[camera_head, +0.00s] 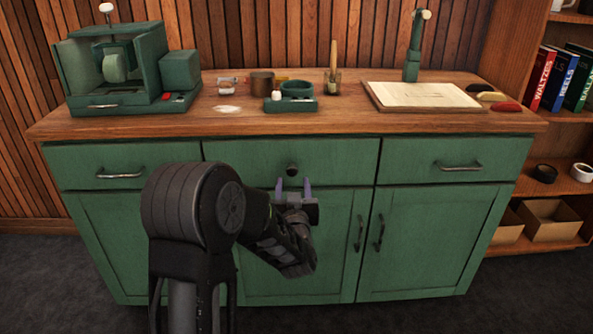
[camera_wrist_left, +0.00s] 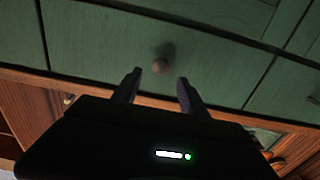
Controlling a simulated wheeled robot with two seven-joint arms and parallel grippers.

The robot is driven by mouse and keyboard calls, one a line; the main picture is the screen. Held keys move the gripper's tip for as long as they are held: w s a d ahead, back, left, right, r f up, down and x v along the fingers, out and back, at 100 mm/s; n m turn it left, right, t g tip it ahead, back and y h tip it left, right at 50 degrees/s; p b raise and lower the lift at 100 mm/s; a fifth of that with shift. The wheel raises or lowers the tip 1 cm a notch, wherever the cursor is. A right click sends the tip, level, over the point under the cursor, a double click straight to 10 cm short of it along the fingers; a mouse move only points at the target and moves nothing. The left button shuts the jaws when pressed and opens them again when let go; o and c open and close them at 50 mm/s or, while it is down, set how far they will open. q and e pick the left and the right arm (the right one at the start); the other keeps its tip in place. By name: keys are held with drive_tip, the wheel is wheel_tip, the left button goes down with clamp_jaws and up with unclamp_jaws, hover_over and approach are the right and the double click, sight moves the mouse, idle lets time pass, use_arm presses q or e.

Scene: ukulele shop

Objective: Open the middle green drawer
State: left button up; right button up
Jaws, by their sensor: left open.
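The middle green drawer (camera_head: 330,153) is in the top row of a green wooden cabinet, between two other drawers, and looks shut. It has one small round dark knob (camera_head: 292,170). My left gripper (camera_head: 293,184) is just below and in front of the knob in the head view, with its two fingers apart and nothing between them. In the left wrist view, the knob (camera_wrist_left: 160,66) stands on the drawer front (camera_wrist_left: 200,80), ahead of the open fingertips (camera_wrist_left: 158,76) and roughly centred between them. The knob looks apart from both fingers. My right gripper is not in view.
The left drawer (camera_head: 120,168) and right drawer (camera_head: 455,160) have bar handles. Cupboard doors (camera_head: 420,240) with upright handles lie below. The wooden top (camera_head: 350,110) carries a green machine (camera_head: 120,65), small tools and a paper sheet (camera_head: 425,94). A bookshelf (camera_head: 555,120) stands at right.

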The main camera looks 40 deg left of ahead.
sight(292, 171)
use_arm(q)
drive_tip(key=shift+b+x, duration=0.3)
drive_tip(key=shift+x, duration=3.6)
drive_tip(key=shift+c, duration=0.2)
clamp_jaws()
